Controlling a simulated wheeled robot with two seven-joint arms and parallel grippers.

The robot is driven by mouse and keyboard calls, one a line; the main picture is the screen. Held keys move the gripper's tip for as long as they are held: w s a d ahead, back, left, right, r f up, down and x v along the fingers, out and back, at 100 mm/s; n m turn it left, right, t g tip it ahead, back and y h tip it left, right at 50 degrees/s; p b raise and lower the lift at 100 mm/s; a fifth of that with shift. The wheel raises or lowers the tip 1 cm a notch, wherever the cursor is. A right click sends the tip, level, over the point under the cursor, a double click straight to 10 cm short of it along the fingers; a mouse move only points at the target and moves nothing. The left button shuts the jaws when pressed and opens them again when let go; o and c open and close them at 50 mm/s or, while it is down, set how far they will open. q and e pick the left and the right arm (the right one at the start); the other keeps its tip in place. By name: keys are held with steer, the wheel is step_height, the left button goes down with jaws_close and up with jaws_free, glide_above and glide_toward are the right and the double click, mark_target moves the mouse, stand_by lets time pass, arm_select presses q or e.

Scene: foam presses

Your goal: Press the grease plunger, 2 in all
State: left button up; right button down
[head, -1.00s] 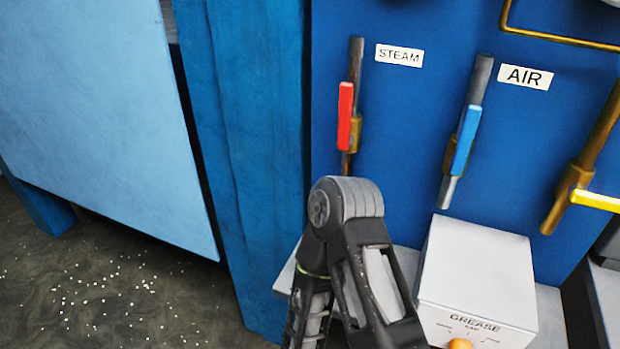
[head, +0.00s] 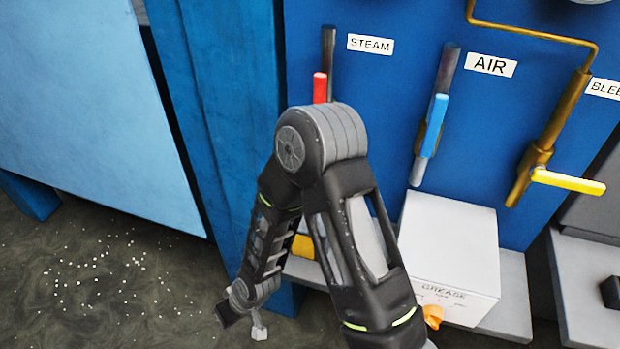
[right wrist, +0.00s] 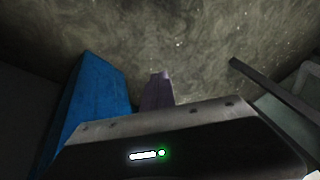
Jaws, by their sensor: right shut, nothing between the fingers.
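The white grease box (head: 450,255), labelled GREASE, sits on a grey ledge below the blue panel. Its orange plunger knob (head: 433,315) shows at the box's lower front, partly hidden by my arm. My right arm rises from the bottom of the head view, bends at the elbow and hangs down to the left. My right gripper (head: 244,320) is low over the floor, left of the box and apart from it. In the right wrist view its fingers (right wrist: 160,80) are together and empty. My left gripper is not in view.
On the panel are a red STEAM lever (head: 320,87), a blue AIR lever (head: 434,125) and a yellow-handled valve (head: 568,181). A blue post (head: 225,120) stands left of the panel. A yellow object (head: 303,246) is partly hidden behind my arm. Speckled floor (head: 100,270) lies open at left.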

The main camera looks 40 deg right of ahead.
steer(key=w+d+r+n+h+p, duration=0.1)
steer(key=w+d+r+n+p, duration=0.2)
steer(key=r, duration=0.6)
steer(key=w+d+r+p, duration=0.2)
steer(key=w+r, duration=0.3)
steer(key=r, duration=0.3)
steer(key=w+d+r+n+h+p, duration=0.1)
steer(key=w+d+r+n+p, duration=0.2)
steer(key=r, duration=0.6)
steer(key=s+d+r+n+g+h, duration=0.1)
steer(key=s+d+r+g, duration=0.1)
steer(key=s+d+r, duration=0.2)
steer(key=s+d+r+n+g+h, duration=0.1)
steer(key=s+d+r+g+h, duration=0.1)
steer(key=s+d+r, duration=0.3)
steer(key=d+r+g, duration=0.1)
steer(key=d+r, duration=0.3)
steer(key=shift+d+r, duration=0.15)
steer(key=shift+d, duration=0.2)
steer(key=shift+s, duration=0.1)
steer(key=b+x, duration=0.2)
steer(key=x, duration=0.3)
steer(key=shift+f, duration=0.35)
steer(key=shift+s+d+f+b, duration=0.15)
steer(key=shift+d+f+b, duration=0.05)
steer(key=shift+f+b, duration=0.55)
